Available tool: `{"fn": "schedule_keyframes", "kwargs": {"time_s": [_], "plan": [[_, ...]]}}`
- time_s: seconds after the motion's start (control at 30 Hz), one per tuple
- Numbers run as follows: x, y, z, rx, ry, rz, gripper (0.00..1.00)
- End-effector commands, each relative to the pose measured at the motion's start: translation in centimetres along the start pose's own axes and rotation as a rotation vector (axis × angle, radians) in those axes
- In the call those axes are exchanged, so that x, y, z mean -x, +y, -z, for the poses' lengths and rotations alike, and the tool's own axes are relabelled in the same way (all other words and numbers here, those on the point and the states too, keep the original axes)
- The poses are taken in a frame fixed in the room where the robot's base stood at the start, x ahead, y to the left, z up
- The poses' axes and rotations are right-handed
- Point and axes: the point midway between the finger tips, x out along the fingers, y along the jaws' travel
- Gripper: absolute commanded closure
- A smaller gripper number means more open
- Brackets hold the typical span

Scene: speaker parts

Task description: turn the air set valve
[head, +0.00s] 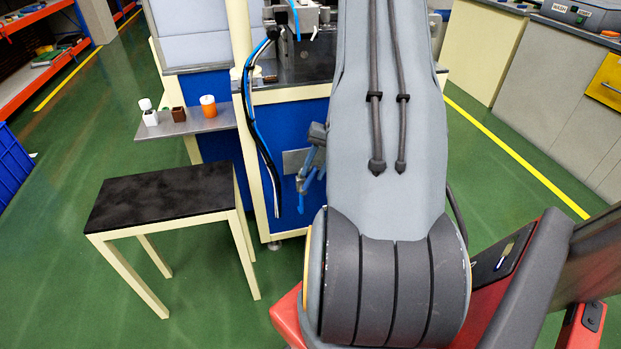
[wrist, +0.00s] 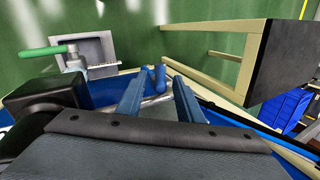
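My gripper (wrist: 158,77) is open in the wrist view, its two blue-grey fingers apart. A blue valve handle (wrist: 157,73) with rounded ends shows between and beyond the fingertips, with a grey metal pipe below it. I cannot tell whether the fingers touch it. A green lever (wrist: 44,51) on a grey fitting stands to the left, by a grey box. In the head view the blue handle (head: 303,206) shows low by the blue bench panel. My arm hides much of that area, and the fingers are only partly visible there.
A small black-topped table (head: 165,195) stands left of the bench. A grey shelf (head: 180,127) above it holds a white item, a brown block and an orange cup. Black and blue hoses (head: 248,100) hang down the bench post. Green floor is open on the left.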

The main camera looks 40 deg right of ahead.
Motion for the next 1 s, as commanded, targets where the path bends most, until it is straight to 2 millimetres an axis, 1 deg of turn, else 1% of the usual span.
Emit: {"fn": "schedule_keyframes", "kwargs": {"time_s": [0.03,0.1,0.2,0.33,0.53,0.57,0.6,0.73,0.87,1.0], "plan": [[0.9,0.1,0.0,0.000,0.002,-0.001,0.67],[1.8,0.1,0.0,-0.001,0.001,0.000,0.67],[2.6,0.1,0.0,-0.002,0.000,0.000,0.67],[3.1,0.1,-0.1,-0.001,-0.002,0.000,0.67],[3.0,0.1,-0.1,-0.001,-0.002,0.000,0.67],[3.0,0.1,-0.1,-0.001,-0.002,0.000,0.70],[3.1,0.1,-0.1,-0.001,-0.002,0.000,0.77],[3.6,-0.1,-0.3,0.000,-0.002,-0.001,0.99],[5.0,-0.7,-0.8,0.003,-0.003,-0.003,1.00],[6.0,-4.1,-2.5,0.051,-0.022,-0.038,1.00]]}}
